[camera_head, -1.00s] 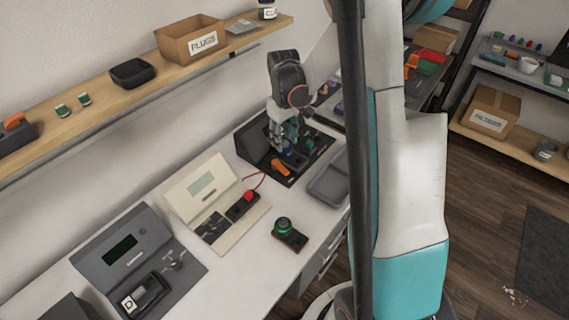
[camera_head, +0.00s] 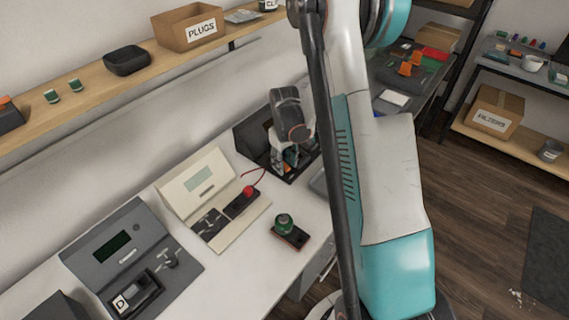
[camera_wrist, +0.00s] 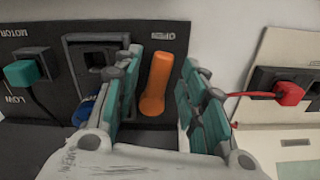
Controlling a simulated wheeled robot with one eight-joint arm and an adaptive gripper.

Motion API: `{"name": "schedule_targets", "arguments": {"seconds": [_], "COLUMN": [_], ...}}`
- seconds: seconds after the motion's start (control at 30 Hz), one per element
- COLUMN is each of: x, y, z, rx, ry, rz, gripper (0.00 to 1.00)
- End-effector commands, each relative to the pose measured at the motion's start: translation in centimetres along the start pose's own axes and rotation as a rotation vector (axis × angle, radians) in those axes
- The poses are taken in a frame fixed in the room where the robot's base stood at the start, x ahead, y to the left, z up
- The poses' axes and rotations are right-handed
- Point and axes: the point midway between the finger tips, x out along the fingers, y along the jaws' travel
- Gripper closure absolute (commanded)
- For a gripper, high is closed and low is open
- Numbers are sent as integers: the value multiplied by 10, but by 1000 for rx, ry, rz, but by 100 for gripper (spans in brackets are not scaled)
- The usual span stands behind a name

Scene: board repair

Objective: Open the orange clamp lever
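The orange clamp lever (camera_wrist: 156,84) stands out on a dark panel (camera_wrist: 60,40) in the wrist view, just below the label "OPEN". My gripper (camera_wrist: 158,100) is open, with its teal-padded fingers on either side of the lever. A gap shows between the lever and the right finger; the left finger is close to the lever, and I cannot tell whether it touches. In the head view my gripper (camera_head: 287,158) is low over the dark station (camera_head: 250,138), and the lever is mostly hidden behind it.
Left of the lever are a square socket (camera_wrist: 97,55), a blue part (camera_wrist: 85,112) and a teal plug (camera_wrist: 25,73). A cream unit with a red plug (camera_wrist: 288,94) is at right. A green-topped device (camera_head: 285,224) stands on the bench, with clear bench around it.

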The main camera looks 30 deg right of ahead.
Motion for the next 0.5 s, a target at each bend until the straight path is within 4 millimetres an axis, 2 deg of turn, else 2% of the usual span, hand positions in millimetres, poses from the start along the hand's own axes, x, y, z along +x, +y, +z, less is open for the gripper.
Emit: {"name": "schedule_targets", "arguments": {"seconds": [0.27, 0.43, 0.5], "x": [1, 1, 1], "y": [0, 0, 0], "z": [0, 0, 0], "rx": [0, 0, 0], "ry": [0, 0, 0], "rz": [0, 0, 0], "gripper": [62, 100, 100]}}
